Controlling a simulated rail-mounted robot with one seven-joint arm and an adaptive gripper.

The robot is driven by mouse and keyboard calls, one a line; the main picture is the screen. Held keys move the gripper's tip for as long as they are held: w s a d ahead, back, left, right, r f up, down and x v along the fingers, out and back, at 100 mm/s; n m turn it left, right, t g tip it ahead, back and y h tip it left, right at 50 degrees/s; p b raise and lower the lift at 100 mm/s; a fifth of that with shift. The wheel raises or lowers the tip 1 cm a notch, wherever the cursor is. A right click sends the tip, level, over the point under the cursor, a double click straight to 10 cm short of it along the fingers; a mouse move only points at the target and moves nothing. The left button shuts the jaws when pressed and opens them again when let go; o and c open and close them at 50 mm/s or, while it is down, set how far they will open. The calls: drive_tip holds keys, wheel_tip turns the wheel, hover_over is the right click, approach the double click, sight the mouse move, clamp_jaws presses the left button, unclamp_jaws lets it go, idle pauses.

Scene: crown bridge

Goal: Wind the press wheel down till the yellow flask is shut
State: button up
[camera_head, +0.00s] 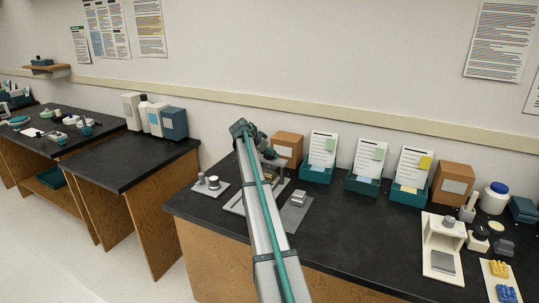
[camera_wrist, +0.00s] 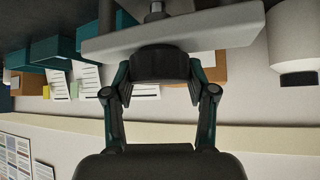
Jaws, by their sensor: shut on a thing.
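In the wrist view, which is upside down, my gripper (camera_wrist: 160,78) has its two fingers on either side of a dark wheel (camera_wrist: 160,64) and is shut on it. The wheel sits against the pale crossbar (camera_wrist: 225,28) of the press. A grey screw (camera_wrist: 155,8) shows on the crossbar's other side. In the head view my gripper (camera_head: 271,158) is small, at the press behind my arm. My arm hides much of the press. I cannot make out the yellow flask in either view, nor how far it is shut.
A grey plate with a metal block (camera_head: 298,199) lies right of the press. A small plate with round pieces (camera_head: 212,183) lies left. A brown box (camera_head: 287,146) and teal trays with cards (camera_head: 318,172) stand behind. A white stand (camera_head: 443,235) is farther right.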

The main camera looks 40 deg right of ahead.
drive_tip(key=shift+f, duration=0.1)
drive_tip(key=o, duration=1.2)
drive_tip(key=shift+c, duration=0.2)
drive_tip(key=v, duration=1.2)
